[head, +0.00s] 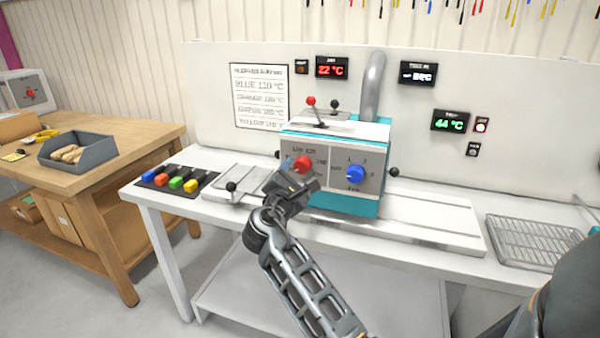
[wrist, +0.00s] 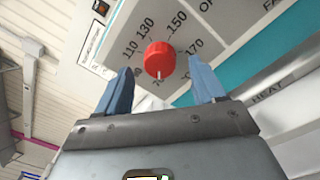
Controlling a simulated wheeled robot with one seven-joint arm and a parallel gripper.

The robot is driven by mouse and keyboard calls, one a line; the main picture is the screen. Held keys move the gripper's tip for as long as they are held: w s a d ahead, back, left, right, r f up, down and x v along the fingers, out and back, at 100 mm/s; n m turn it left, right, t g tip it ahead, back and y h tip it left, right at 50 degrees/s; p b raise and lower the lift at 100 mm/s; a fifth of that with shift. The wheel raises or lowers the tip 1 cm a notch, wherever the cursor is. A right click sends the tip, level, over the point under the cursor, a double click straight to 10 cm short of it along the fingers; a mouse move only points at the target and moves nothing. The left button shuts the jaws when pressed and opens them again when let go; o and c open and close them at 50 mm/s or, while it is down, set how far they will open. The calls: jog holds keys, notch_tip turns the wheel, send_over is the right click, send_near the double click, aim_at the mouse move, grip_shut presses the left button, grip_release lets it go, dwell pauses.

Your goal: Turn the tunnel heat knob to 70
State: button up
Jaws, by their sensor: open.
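A red knob (head: 303,163) with a white pointer line is on the front of a white and teal machine (head: 340,198). In the wrist view the red knob (wrist: 159,59) stands among printed numbers including 110, 130 and 150, and its white line points down toward my gripper. A blue knob (head: 355,173) sits right of it on the same panel. I cannot read a tunnel heat label on either knob. My gripper (head: 298,182) is just below the red knob; in the wrist view its open fingers (wrist: 160,80) stand apart on either side, not closed on it.
A green display (head: 450,120) reads 44 °C and a red one (head: 331,68) reads 22 °C. A lever with a red ball (head: 311,101) tops the machine. A wire rack (head: 535,242) lies at the right; a tray of coloured pieces (head: 175,180) lies at the left.

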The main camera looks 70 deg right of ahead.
jog(key=a, duration=0.4)
jog(key=shift+s+a+b, duration=0.3)
jog(key=shift+a+b, duration=0.1)
jog(key=shift+f, duration=0.1)
